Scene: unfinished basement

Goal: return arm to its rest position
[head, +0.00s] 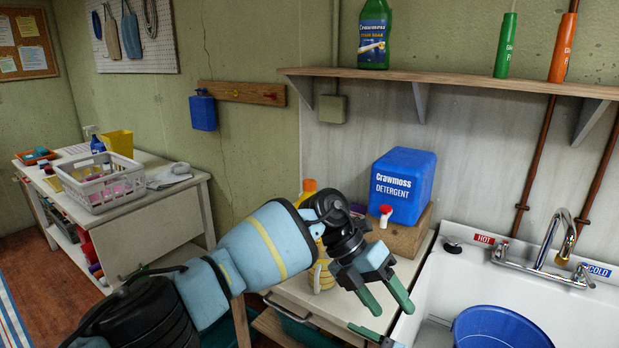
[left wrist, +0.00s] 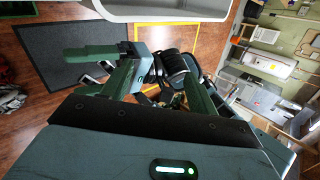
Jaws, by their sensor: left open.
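My left arm comes in from the left in the head view. Its gripper (head: 392,310) points down and to the right, with its two green fingers apart and nothing between them. A green fingertip and a light blue piece at the bottom edge of the head view look like part of my right gripper (head: 372,334). The rest of it is cut off, so its opening cannot be told.
A blue detergent container (head: 402,185) stands on a wooden block just behind the left gripper. A yellow bottle is partly hidden behind the arm. The white sink (head: 585,315) holds a blue tub (head: 500,330). A workbench with a basket (head: 100,185) stands at left.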

